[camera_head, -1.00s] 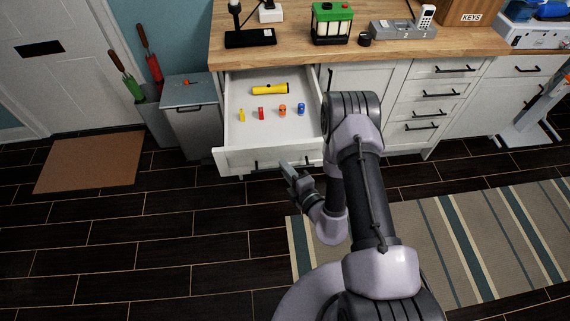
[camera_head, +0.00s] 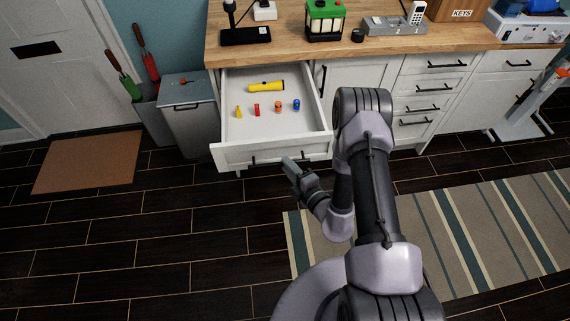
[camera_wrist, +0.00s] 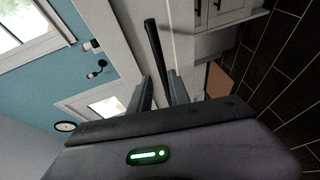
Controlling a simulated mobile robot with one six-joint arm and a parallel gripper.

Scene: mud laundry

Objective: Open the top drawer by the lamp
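The top drawer (camera_head: 228,155) below the black desk lamp (camera_head: 246,36) is pulled well out, and its inside shows. Its dark bar handle (camera_head: 262,159) is on the white front. My gripper (camera_head: 289,164) is low in front of the drawer, by the right end of the handle. In the wrist view, the fingers of my gripper (camera_wrist: 161,88) stand apart. The dark handle (camera_wrist: 154,45) runs upward from the gap between them. I see no firm hold on it. The arm hides part of the cabinet right of the drawer.
The drawer holds a yellow flashlight (camera_head: 266,87) and several small coloured items. A grey bin (camera_head: 188,120) stands close to its left. A green lantern (camera_head: 325,20) is on the wooden counter (camera_head: 300,52). The dark floor at front left is clear.

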